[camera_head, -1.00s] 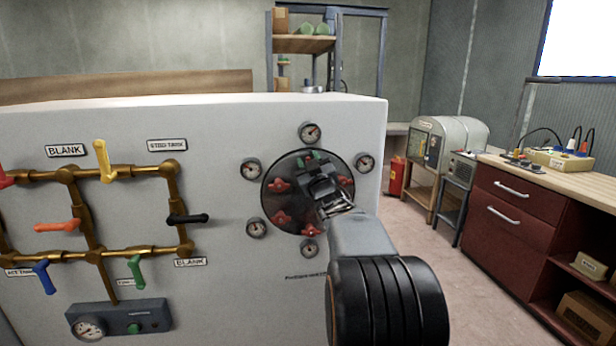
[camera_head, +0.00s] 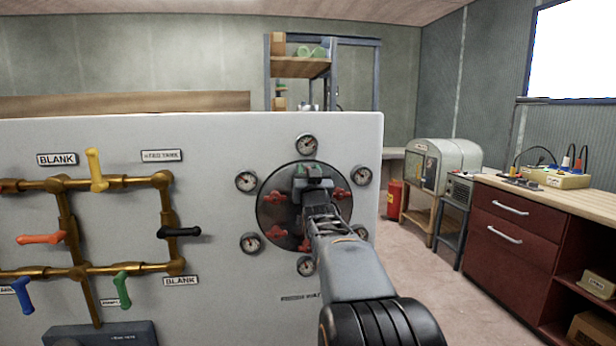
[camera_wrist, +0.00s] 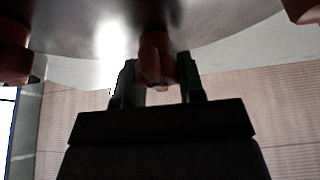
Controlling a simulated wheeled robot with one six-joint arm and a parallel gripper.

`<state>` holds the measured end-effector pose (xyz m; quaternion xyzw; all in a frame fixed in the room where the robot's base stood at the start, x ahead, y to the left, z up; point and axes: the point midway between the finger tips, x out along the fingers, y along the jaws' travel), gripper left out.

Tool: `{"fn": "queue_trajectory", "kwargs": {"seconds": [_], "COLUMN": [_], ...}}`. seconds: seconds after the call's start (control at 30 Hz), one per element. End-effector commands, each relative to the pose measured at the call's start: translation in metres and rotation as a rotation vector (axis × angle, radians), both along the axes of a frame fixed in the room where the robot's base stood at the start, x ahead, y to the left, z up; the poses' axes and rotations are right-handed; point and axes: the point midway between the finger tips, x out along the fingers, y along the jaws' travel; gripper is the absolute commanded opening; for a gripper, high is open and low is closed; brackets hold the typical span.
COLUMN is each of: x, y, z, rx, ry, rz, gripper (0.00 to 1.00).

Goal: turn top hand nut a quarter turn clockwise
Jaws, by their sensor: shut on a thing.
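A dark round plate (camera_head: 268,215) on the white panel carries several red hand nuts around its rim. My gripper (camera_head: 314,172) is at the top of the plate, with my arm reaching up to it from the lower right. The top hand nut is hidden behind my gripper in the head view. In the wrist view my gripper (camera_wrist: 157,80) is shut on a red hand nut (camera_wrist: 154,50), with one dark green finger on each side of it. Other red hand nuts (camera_wrist: 14,45) show at the left and right edges of that view.
Several gauges (camera_head: 246,181) ring the plate on the white panel (camera_head: 220,285). Brass pipes (camera_head: 120,182) with coloured valve handles are at the left. A red-brown cabinet (camera_head: 510,225) stands at the right, with clear floor before it.

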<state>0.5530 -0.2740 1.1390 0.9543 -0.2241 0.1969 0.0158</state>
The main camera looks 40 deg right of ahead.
Motion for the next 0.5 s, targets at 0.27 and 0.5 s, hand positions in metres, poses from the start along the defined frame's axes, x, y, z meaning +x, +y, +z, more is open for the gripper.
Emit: {"fn": "queue_trajectory", "kwargs": {"seconds": [0.27, 0.5], "x": [0.0006, 0.0004], "y": [0.0, -0.0001], "z": [-0.0018, -0.0012], "rx": [0.002, 0.001], "ry": [0.004, 0.003], "rz": [0.0, 0.0], "gripper": [0.12, 0.55]}}
